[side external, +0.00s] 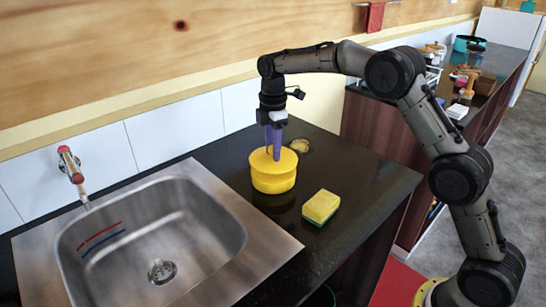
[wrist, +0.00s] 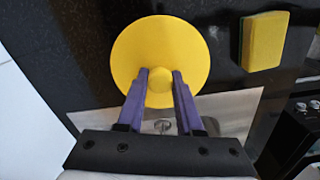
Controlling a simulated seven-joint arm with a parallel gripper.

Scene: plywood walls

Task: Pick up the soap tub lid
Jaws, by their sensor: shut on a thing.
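The yellow soap tub (side external: 273,182) stands upright on the dark counter to the right of the sink. Its round yellow lid (side external: 258,160) is on top, and I cannot make out a gap between lid and tub. In the wrist view the lid (wrist: 135,48) is a flat disc with a raised round knob (wrist: 159,87) at its centre. My gripper (side external: 273,157) points straight down from above the tub. Its purple fingers, also in the wrist view (wrist: 161,75), are shut on the knob, one on each side. The tub's body is hidden under the lid in the wrist view.
A yellow and green sponge (side external: 321,207) lies to the right of the tub. A small round tan item (side external: 299,146) lies behind it. The steel sink (side external: 235,240) with a red-tipped tap (side external: 73,168) is at the left. A tiled wall (side external: 165,125) runs behind.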

